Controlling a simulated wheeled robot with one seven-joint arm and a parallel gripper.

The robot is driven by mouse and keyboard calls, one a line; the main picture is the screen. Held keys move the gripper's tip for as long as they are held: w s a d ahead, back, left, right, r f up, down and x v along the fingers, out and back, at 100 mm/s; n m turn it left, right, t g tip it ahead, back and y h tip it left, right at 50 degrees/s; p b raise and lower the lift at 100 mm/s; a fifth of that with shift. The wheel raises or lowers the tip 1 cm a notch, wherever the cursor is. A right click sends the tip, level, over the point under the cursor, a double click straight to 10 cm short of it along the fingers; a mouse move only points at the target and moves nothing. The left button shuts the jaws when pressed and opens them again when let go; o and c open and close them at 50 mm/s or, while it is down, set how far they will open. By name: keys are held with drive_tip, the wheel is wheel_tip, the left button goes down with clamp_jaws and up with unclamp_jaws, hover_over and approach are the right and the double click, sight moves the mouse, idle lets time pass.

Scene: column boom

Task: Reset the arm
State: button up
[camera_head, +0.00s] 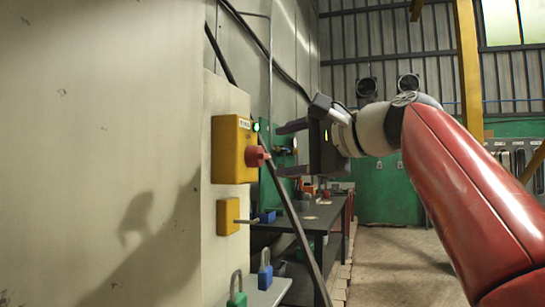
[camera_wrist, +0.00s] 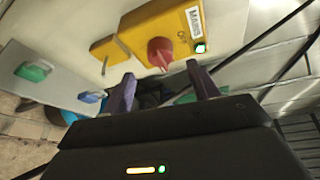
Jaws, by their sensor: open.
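My gripper (camera_head: 282,150) is at the end of my red and white arm, in the middle of the head view. Its two dark fingers are apart, pointing left, with nothing seen between them. In the wrist view both fingers (camera_wrist: 160,76) show below a yellow switch box (camera_wrist: 185,30). The box carries a red knob (camera_wrist: 160,53) and a lit green lamp (camera_wrist: 200,48). In the head view the same box (camera_head: 228,150) is left of the fingertips, its red knob (camera_head: 256,157) facing them. I see a gap between knob and fingers; its depth is unclear.
A smaller yellow box (camera_head: 228,215) with a rod sits below. Green (camera_head: 237,292) and blue (camera_head: 265,272) padlocks stand on a ledge. A dark bench (camera_head: 318,217) and a slanted dark bar (camera_head: 290,210) are behind. Open floor (camera_head: 400,265) lies to the right.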

drive_tip(key=shift+v, duration=1.05)
drive_tip(key=s+d+f+n+g+h, duration=0.1)
drive_tip(key=s+d+f+n+h, duration=0.2)
drive_tip(key=s+f, duration=0.4)
drive_tip(key=s+d+f+n+g+h, duration=0.2)
drive_tip(key=s+d+f+n+h, duration=0.1)
drive_tip(key=f, duration=2.2)
drive_tip(key=s+d+f+n+g+h, duration=0.2)
drive_tip(key=s+d+f+n+h, duration=0.2)
drive_tip(key=s+f, duration=0.6)
wheel_tip(320, 180, down, 7)
drive_tip(key=shift+s+r+h, duration=0.1)
drive_tip(key=shift+s+h, duration=0.2)
drive_tip(key=shift+h, duration=0.8)
